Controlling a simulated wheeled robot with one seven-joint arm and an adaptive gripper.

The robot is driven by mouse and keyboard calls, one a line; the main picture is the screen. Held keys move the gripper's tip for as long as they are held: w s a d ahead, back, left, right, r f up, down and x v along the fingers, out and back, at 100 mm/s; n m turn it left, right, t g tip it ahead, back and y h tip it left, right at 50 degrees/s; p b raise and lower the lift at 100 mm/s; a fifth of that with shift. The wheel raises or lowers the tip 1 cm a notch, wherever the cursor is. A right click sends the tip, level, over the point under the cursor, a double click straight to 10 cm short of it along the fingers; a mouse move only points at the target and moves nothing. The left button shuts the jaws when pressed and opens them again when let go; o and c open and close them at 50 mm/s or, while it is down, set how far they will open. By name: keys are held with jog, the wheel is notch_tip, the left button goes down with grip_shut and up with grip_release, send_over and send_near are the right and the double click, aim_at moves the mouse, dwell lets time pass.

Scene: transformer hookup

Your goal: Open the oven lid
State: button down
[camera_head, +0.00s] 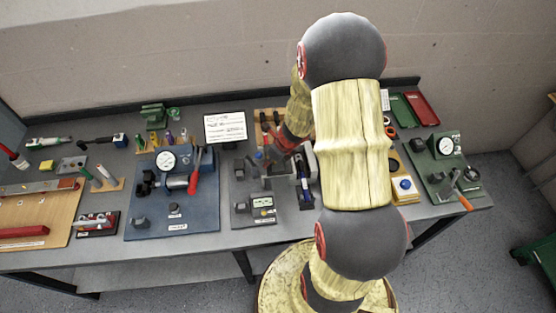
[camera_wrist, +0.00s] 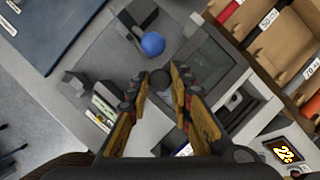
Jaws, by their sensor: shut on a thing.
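The oven is a whitish box (camera_wrist: 262,118) on the right of the wrist view, with a lit display (camera_wrist: 284,152). Its grey lid (camera_wrist: 207,62) has a dark panel and lies beside my fingertips; how far it is open I cannot tell. My gripper (camera_wrist: 157,82) is shut on a dark round knob (camera_wrist: 160,77), seen between the fingertips, which seems to be the lid's handle. In the head view my gripper (camera_head: 274,158) is at the bench's middle, and the oven (camera_head: 309,158) is mostly hidden behind my arm.
A blue ball-topped part (camera_wrist: 153,43) stands close to my fingertips. A grey fixture (camera_head: 253,209) with a small display is in front. A blue board with a gauge (camera_head: 168,161) is to the left. A wooden rack (camera_wrist: 285,50) with several coloured handles borders the oven.

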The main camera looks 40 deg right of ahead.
jog(key=shift+w+a, duration=0.1)
jog(key=c, duration=1.6)
grip_release()
jog(key=shift+r, duration=0.15)
jog(key=v, duration=1.1)
jog(key=shift+s+r, duration=0.3)
